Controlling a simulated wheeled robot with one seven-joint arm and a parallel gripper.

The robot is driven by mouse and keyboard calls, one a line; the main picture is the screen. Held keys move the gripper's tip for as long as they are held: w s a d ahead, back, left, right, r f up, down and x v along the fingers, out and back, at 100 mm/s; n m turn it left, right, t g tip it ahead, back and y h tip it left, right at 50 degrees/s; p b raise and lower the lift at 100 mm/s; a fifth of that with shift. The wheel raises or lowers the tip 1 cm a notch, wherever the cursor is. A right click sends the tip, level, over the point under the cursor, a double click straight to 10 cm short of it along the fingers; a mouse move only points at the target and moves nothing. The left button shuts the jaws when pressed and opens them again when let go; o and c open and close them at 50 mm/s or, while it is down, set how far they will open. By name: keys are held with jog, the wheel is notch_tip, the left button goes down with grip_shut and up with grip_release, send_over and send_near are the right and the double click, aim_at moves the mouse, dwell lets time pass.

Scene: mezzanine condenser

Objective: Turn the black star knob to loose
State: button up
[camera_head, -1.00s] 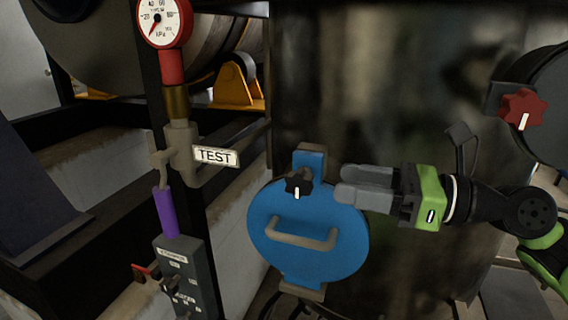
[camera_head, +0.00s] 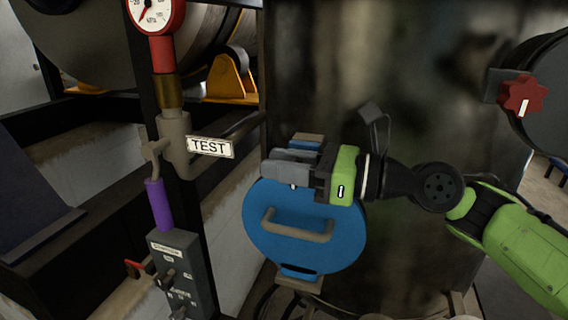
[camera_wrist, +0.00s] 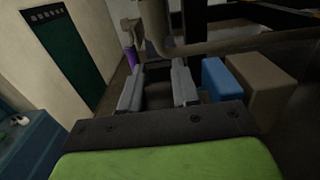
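The black star knob is almost wholly hidden behind my gripper in the head view; only its small white pointer tip (camera_head: 293,186) shows below the fingers. The knob belongs to the round blue cover (camera_head: 262,244), which has a grey-brown bar handle (camera_head: 298,226). My gripper (camera_head: 290,162) lies over the knob's place at the top of the cover. In the wrist view its two grey fingers (camera_wrist: 158,92) stand apart with a gap between them. I cannot make out the knob between them, nor whether they touch it.
A red star knob (camera_head: 523,95) sits on a dark round cover at the right. At the left stand a gauge (camera_head: 153,12), a TEST tag (camera_head: 211,147), a purple sleeve (camera_head: 158,204) and a grey switch box (camera_head: 178,262). A dark tank wall (camera_head: 330,80) is behind my gripper.

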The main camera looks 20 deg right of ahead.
grip_shut()
jog(key=shift+r+h+p, duration=0.25)
jog(key=shift+h+p, duration=0.05)
jog(key=shift+p, duration=0.95)
jog(key=shift+a+g+h+p, duration=0.1)
jog(key=shift+g+h+p, duration=0.25)
jog(key=shift+p, duration=0.45)
jog(key=shift+f+g+h+p, duration=0.2)
jog(key=shift+g+h+p, duration=0.25)
jog(key=shift+p, duration=0.8)
jog(key=shift+f+p, duration=0.2)
jog(key=shift+p, duration=0.1)
jog(key=shift+w+f, duration=0.1)
jog(key=o, duration=0.8)
grip_release()
jog(key=shift+c, duration=0.2)
